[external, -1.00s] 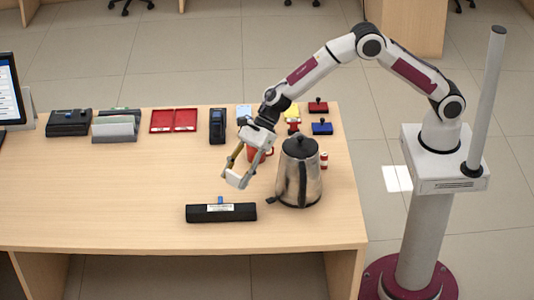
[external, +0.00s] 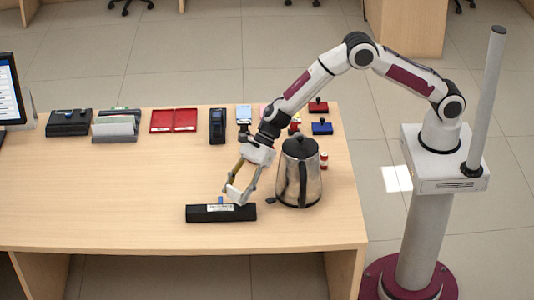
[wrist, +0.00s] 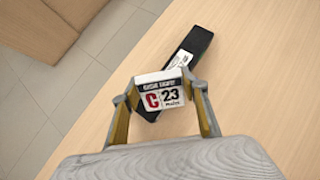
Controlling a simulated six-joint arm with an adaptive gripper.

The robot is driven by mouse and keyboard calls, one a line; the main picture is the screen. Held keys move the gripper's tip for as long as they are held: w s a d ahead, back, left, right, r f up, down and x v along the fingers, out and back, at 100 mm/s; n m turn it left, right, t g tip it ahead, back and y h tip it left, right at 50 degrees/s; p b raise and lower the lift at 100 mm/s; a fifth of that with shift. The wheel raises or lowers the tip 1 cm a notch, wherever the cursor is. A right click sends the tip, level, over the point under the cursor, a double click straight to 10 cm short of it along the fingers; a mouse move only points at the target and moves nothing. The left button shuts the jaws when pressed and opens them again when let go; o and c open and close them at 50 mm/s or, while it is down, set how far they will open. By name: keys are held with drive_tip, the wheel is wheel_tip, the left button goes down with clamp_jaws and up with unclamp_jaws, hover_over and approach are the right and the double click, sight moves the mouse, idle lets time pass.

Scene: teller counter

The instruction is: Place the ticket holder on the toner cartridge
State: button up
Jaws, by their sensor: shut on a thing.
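In the external view my gripper (external: 238,193) is low, just behind and over the right part of the toner cartridge (external: 205,214). The cartridge is a long black bar with a pale label and a blue tab, lying near the table's front edge. In the wrist view the holder hides part of the cartridge (wrist: 193,50). I cannot tell whether they touch.
A steel kettle (external: 309,180) stands close to the right of my gripper. A black stapler-like item (external: 217,126), a red open case (external: 174,120), a grey file sorter (external: 115,128) and stamps (external: 322,128) line the back. The table left of the cartridge is clear.

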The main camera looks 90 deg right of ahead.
drive_tip(key=shift+f, duration=1)
drive_tip(key=shift+f, duration=0.15)
drive_tip(key=o, duration=1.1)
drive_tip(key=shift+s+d+r, duration=0.25)
drive_tip(key=shift+d+r, duration=0.05)
drive_tip(key=shift+r, duration=0.25)
drive_tip(key=shift+v, duration=5.4)
